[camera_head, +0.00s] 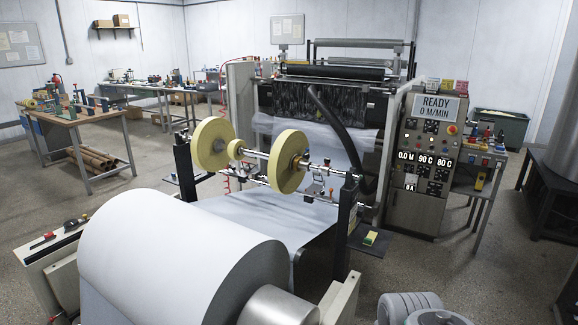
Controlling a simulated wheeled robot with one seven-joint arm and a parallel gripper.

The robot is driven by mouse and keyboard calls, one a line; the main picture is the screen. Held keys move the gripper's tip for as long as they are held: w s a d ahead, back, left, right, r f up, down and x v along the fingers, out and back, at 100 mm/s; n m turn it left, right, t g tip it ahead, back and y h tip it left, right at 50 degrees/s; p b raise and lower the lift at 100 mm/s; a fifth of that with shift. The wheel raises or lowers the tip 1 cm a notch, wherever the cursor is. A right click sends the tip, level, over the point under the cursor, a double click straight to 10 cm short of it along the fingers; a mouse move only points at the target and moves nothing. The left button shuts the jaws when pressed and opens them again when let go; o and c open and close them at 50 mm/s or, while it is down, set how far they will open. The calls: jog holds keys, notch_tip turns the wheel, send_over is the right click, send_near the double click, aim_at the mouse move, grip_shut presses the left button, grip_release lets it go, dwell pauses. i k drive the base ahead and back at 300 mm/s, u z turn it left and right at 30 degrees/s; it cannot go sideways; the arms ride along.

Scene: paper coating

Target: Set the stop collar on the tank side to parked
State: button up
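A metal shaft (256,155) runs across two dark uprights above the web. It carries two large pale-yellow discs, a left one (212,144) and a right one (287,161). Bright metal fittings (327,170) sit on the shaft right of the right disc, towards the right upright (346,225). Which of these is the stop collar, and which side is the tank side, I cannot tell at this size. My gripper is not in view.
A big white paper roll (170,255) fills the lower left foreground. The coating machine stands behind, with a control panel (425,165) reading READY, 0 M/MIN. Workbenches (75,118) stand at left, a side table (480,160) at right. Open floor (470,270) lies at lower right.

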aim_at(324, 170)
jog(key=z, duration=0.95)
jog(key=i, duration=2.35)
jog(key=u, duration=2.65)
